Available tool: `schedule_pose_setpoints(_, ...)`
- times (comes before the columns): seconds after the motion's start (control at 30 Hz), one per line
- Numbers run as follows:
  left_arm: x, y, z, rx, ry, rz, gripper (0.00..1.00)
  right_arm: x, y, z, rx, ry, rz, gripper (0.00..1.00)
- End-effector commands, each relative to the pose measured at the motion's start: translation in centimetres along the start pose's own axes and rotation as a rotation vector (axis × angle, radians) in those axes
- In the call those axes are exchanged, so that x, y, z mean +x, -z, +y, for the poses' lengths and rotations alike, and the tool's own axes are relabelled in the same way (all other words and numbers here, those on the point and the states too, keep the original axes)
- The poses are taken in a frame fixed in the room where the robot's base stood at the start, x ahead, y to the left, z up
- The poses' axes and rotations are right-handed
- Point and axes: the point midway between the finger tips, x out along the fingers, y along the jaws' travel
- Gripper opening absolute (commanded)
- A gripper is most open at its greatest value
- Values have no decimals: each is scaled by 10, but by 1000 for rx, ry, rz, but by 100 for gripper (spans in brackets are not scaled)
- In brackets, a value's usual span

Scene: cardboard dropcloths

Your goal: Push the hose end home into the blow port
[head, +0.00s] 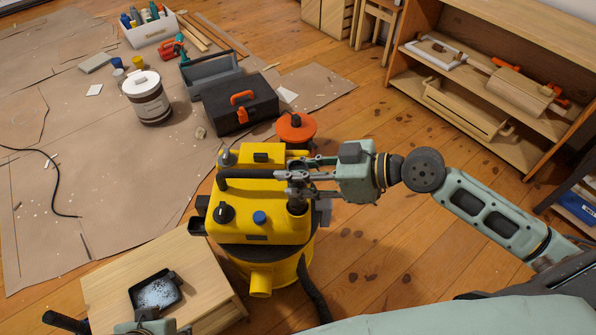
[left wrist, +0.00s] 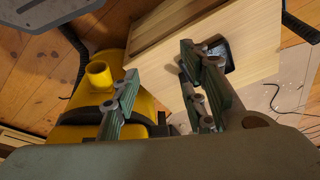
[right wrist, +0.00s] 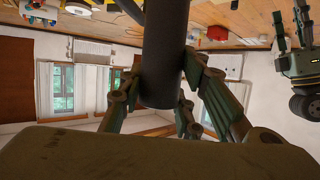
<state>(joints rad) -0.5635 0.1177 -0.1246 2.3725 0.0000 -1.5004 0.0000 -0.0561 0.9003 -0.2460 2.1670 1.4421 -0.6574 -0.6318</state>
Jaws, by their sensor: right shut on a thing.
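The yellow shop vacuum (head: 262,185) stands on the wood floor in the middle of the head view. An empty, round yellow spout (head: 260,284) sticks out low on its near side and shows open in the left wrist view (left wrist: 98,73). I cannot tell if it is the blow port. My right gripper (head: 296,182) is shut on the dark, tube-shaped hose end (head: 298,208) at the vacuum's right side. The tube fills the space between its fingers in the right wrist view (right wrist: 160,70). Any seating below is hidden. My left gripper (left wrist: 160,65) is open and empty above the wooden cabinet.
The wooden cabinet (head: 205,270) at lower left bears a small dark tray (head: 155,291). A black hose (head: 314,285) runs down beside the vacuum. A black toolbox (head: 240,106) and an orange-topped object (head: 296,128) stand behind. Shelves (head: 480,80) stand at upper right. Floor right of the vacuum is clear.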

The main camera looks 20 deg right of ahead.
Motion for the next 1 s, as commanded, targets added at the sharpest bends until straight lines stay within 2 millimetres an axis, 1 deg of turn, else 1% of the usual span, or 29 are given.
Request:
schedule_pose_setpoints(0.03, 3, -3, 0, 0, 1, 2, 40, 4, -10, 0, 1, 0, -1, 5)
schedule_pose_setpoints(0.3, -8, -5, 0, -1, 2, 10, 40, 9, -22, 0, 1, 0, 0, 5)
schedule_pose_setpoints(0.53, -12, -5, -1, -1, 3, 11, 40, 10, -23, 0, 1, 0, 0, 5)
schedule_pose_setpoints(1.0, -11, -5, 0, -1, 2, 11, 40, 10, -24, 0, 0, 1, -1, 5)
